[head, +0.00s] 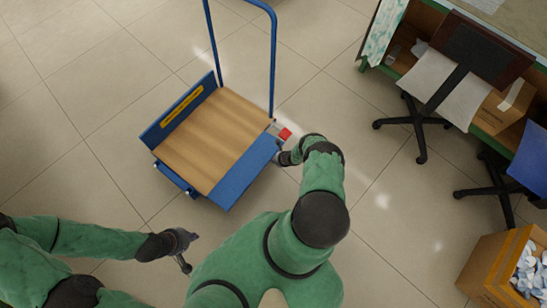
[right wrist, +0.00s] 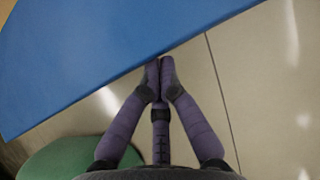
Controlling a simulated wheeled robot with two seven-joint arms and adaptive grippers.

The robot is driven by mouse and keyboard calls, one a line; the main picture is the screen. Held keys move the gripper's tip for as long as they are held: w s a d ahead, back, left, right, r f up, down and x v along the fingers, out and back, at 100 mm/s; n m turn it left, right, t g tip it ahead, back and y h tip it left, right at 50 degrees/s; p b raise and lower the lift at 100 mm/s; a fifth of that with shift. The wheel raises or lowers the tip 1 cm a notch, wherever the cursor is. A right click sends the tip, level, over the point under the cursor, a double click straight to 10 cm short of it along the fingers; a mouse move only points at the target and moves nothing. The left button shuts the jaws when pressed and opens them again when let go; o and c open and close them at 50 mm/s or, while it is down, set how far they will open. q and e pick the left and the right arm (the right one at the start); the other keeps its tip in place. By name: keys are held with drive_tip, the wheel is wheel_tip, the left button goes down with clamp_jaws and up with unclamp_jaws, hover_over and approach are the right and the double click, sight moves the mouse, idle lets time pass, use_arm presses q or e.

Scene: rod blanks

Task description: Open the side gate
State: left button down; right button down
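A blue platform cart with a wooden deck (head: 210,135) stands on the floor in the head view. A blue panel (head: 243,172) runs along its right front side, and I take this to be the side gate; its tilt is hard to judge. It fills the top of the right wrist view (right wrist: 90,55). A small red part (head: 285,133) is at the cart's right corner. My right gripper (head: 283,157) is at the panel's right end. Its fingers (right wrist: 160,66) are together at the panel's edge, with nothing visible between them. My left gripper (head: 190,252) is open, empty and apart from the cart.
The cart has a tall blue handle (head: 274,60) and an upright blue panel with a yellow label (head: 182,106). Chairs (head: 440,90) and a green-framed bench (head: 400,52) stand right. A carton (head: 490,265) is lower right. Floor left is clear.

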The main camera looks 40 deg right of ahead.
drive_tip(key=s+p+v, duration=0.1)
drive_tip(key=p+v, duration=0.5)
drive_tip(key=v, duration=0.3)
drive_tip(key=shift+d, duration=0.15)
drive_tip(key=shift+f, duration=0.15)
